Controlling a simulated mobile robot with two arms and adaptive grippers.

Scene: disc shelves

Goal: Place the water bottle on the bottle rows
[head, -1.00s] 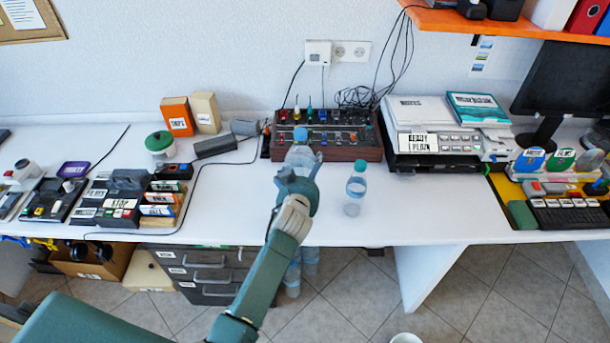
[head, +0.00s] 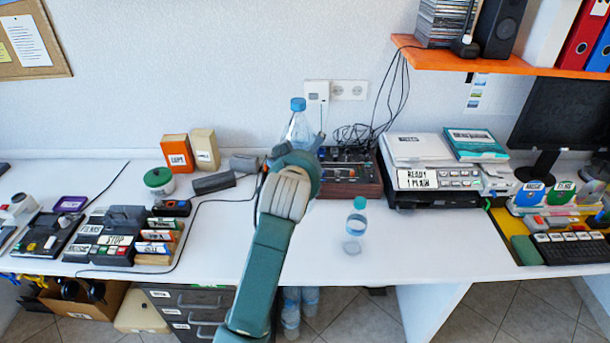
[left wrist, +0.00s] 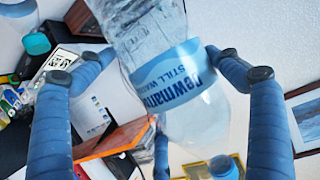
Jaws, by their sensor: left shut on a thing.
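My left gripper (head: 292,158) is shut on a clear water bottle (head: 298,128) with a blue cap, held upright above the desk in the head view. In the left wrist view the held bottle (left wrist: 170,80) shows a blue-and-white "still water" label between my blue fingers. The gripper and wrist hide the bottle's lower part in the head view. A second clear bottle (head: 356,226) with a teal cap stands on the desk to the right. More bottles (head: 291,312) stand below the desk edge, partly hidden by my arm. My right gripper is not in view.
A dark red-brown console (head: 352,172) with knobs stands behind my gripper. A printer (head: 428,178) is to its right. An orange shelf (head: 500,62) hangs at upper right. The desk front centre is clear.

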